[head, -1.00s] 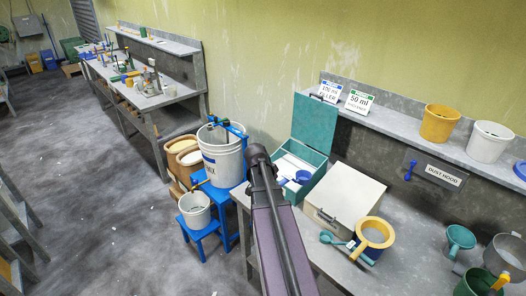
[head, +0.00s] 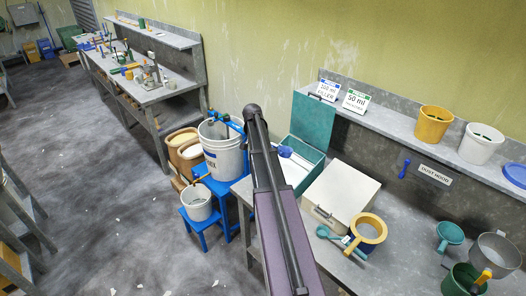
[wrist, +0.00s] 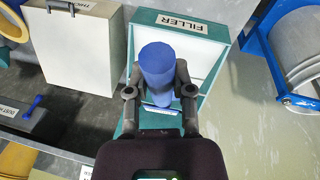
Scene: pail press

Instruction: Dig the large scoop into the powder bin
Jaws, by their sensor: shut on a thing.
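The powder bin is a teal box (head: 314,173) with its lid raised, in the middle of the head view. Its wall with a FILLER label (wrist: 228,32) shows in the wrist view, with white powder (wrist: 205,60) inside. My gripper (wrist: 158,90) is shut on the large blue scoop (wrist: 157,65), over the bin in the wrist view. The scoop also shows in the head view (head: 285,152), at the bin's far left side. My arm hides the gripper there. I cannot tell whether the scoop touches the powder.
A cream box (head: 340,192) stands right of the bin, with a yellow-rimmed blue container (head: 367,234) and a teal scoop (head: 326,232) before it. A white pail (head: 224,155) in a blue frame stands left. A shelf with tubs runs behind.

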